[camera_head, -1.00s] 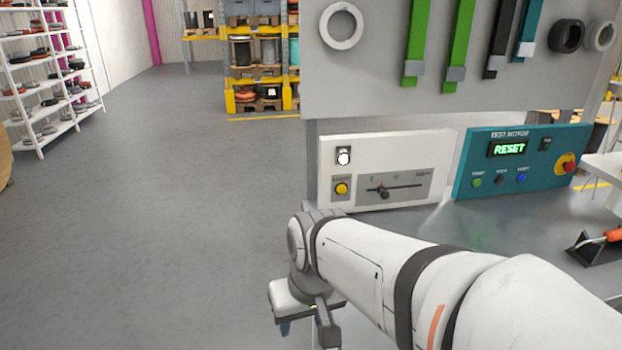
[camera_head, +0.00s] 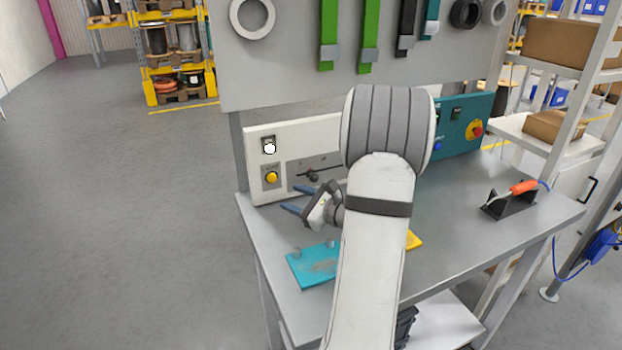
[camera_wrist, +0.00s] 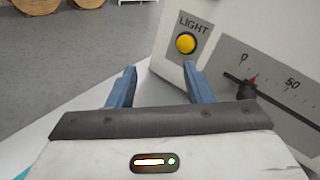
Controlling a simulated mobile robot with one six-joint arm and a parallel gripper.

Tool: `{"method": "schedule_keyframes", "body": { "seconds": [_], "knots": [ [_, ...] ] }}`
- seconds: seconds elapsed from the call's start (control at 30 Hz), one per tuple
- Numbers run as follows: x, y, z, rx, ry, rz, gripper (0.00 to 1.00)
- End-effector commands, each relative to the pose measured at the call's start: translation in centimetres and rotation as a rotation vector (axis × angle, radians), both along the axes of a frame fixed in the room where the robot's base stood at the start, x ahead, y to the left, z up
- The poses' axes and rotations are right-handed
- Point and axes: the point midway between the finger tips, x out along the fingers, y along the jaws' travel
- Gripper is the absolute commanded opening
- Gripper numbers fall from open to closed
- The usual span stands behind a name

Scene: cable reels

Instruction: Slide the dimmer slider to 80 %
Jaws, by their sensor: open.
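The dimmer slider has a dark knob (camera_head: 313,176) on a dark track in the grey plate of the white control panel (camera_head: 254,196). In the wrist view the knob (camera_wrist: 246,92) and its red pointer (camera_wrist: 253,79) stand between the 0 mark and the 50 mark, nearer 0. The higher end of the scale is cut off there, and my arm hides it in the head view. My gripper (camera_head: 298,199) is open and empty in front of the panel. In the wrist view its blue fingers (camera_wrist: 160,78) are left of the knob, apart from it.
The teal motor panel (camera_head: 452,138) is partly behind my arm. A turquoise plate (camera_head: 312,268) lies on the grey bench (camera_head: 455,225), with an orange-handled tool (camera_head: 523,187) at right.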

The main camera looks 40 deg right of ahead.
Motion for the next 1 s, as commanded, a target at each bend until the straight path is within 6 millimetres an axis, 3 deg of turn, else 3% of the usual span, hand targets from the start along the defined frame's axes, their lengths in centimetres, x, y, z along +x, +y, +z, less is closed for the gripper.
{"method": "schedule_keyframes", "body": {
  "seconds": [0.03, 0.1, 0.2, 0.3, 0.43, 0.8, 1.0],
  "knots": [
    [-0.3, -3.0, -0.6, 0.049, -0.017, -0.091, 0.46],
    [-0.8, -6.2, -1.1, 0.098, -0.041, -0.191, 0.46],
    [-1.5, -9.3, -1.6, 0.142, -0.068, -0.290, 0.46],
    [-1.8, -10.8, -2.0, 0.163, -0.082, -0.340, 0.46],
    [-0.6, -11.2, -1.9, 0.167, -0.086, -0.351, 0.46],
    [4.8, -11.3, -1.9, 0.166, -0.085, -0.348, 0.46],
    [5.7, -11.4, -2.0, 0.166, -0.085, -0.352, 0.46]
  ]
}}
